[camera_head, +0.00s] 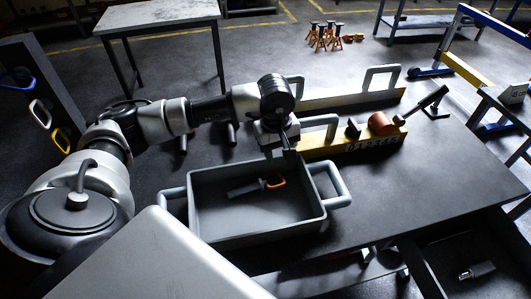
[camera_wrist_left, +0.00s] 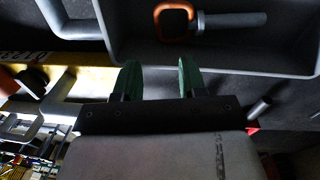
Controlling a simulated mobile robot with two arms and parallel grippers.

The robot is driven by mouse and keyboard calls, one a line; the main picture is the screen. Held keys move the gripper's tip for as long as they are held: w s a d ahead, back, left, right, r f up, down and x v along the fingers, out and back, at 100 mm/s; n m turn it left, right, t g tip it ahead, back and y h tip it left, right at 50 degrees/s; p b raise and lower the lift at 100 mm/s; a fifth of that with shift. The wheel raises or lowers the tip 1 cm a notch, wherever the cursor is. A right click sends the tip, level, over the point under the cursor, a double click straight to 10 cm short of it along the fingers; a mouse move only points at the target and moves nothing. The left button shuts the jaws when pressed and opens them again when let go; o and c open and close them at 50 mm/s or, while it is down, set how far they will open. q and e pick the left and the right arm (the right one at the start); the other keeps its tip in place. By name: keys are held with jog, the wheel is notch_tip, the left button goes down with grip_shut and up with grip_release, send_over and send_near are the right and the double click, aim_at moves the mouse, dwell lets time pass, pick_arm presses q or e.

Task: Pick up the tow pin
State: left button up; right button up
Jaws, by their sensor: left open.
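A grey pin with an orange loop handle, which looks like the tow pin (camera_head: 273,183), lies on the floor of a grey tray (camera_head: 328,208) with handles. In the left wrist view the loop and shaft of the pin (camera_wrist_left: 236,20) show near the top edge, beyond the fingers. My left gripper (camera_head: 287,143) is above the far right wall of the tray, apart from the pin. Its green-padded fingers (camera_wrist_left: 158,75) are open with nothing between them. My right gripper is in neither view.
The tray stands on a dark workbench (camera_head: 420,180). Behind it are yellow-based racks (camera_head: 360,143) with grey handles, an orange cylinder (camera_head: 381,124) and a dark T-shaped tool (camera_head: 432,100). An open drawer (camera_head: 450,260) at lower right holds a small metal part (camera_head: 477,270). The bench's right side is clear.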

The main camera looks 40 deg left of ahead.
aim_at(281, 176)
pick_arm(q)
jog(key=f, duration=0.4)
jog(key=shift+s+d+p, duration=0.15)
jog(key=shift+s+p, duration=0.15)
jog(key=shift+s, duration=0.05)
jog(key=shift+w+d+f, duration=0.1)
jog(key=shift+f, duration=0.2)
jog(key=f, duration=0.1)
jog(key=f+p, duration=0.2)
jog(key=shift+w+d+f, duration=0.3)
jog(key=shift+d, duration=0.1)
jog(key=shift+f, duration=0.45)
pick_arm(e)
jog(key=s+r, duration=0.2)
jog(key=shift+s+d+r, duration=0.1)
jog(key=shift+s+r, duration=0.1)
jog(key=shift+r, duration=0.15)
pick_arm(q)
grip_shut()
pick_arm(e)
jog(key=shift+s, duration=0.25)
